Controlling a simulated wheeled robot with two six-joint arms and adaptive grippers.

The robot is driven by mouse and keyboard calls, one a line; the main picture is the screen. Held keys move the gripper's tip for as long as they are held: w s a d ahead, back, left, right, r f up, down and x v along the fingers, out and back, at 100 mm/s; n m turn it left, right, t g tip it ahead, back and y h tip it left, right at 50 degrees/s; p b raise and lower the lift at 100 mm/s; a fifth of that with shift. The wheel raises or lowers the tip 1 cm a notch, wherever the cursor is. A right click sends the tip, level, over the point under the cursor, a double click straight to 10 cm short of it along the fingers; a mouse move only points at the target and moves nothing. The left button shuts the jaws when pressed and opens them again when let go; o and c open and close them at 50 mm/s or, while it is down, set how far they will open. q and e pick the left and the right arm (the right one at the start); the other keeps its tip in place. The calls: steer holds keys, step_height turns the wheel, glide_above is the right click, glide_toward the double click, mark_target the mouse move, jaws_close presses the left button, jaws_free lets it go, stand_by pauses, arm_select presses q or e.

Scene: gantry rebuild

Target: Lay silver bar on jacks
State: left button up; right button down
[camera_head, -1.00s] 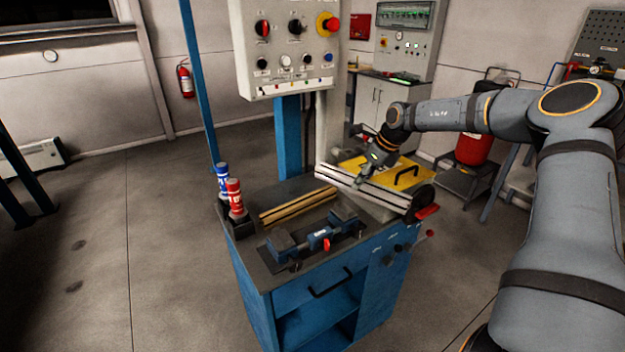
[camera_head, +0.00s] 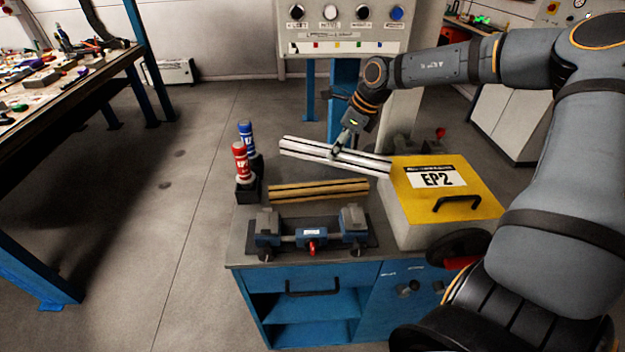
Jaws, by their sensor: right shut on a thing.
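The silver bar (camera_head: 310,151) is a long grooved profile, held in the air behind the gold bar and sloping slightly down to the right. My right gripper (camera_head: 343,147) is shut on it near its middle, coming from above. The jacks (camera_head: 265,228) are two blue-grey blocks on a dark base at the front of the blue cart's top; the second jack (camera_head: 352,220) stands at the right. Nothing lies across them. My left gripper is not in view.
A gold bar (camera_head: 318,190) lies behind the jacks. Blue (camera_head: 246,135) and red (camera_head: 241,160) bottles stand in a dark holder at the left. A yellow-lidded box (camera_head: 415,203) marked EP2 fills the right. A control panel (camera_head: 345,28) hangs behind. A cluttered bench (camera_head: 60,85) is at far left.

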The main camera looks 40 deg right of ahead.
steer(key=s+a+n+g+y, duration=0.1)
steer(key=s+a+n, duration=0.55)
steer(key=a, duration=0.65)
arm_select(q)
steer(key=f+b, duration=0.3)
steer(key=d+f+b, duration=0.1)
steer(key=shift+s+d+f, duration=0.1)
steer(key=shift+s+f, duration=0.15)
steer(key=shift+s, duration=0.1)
arm_select(e)
step_height(320, 180, down, 6)
steer(key=m, duration=0.1)
steer(key=shift+s, duration=0.4)
arm_select(q)
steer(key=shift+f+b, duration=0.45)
steer(key=shift+b, duration=0.25)
arm_select(e)
steer(key=shift+s+d+f+m, duration=0.1)
steer(key=shift+d+f+m, duration=0.05)
steer(key=shift+f+m, duration=0.1)
steer(key=c, duration=0.8)
jaws_free()
steer(key=shift+o, duration=0.2)
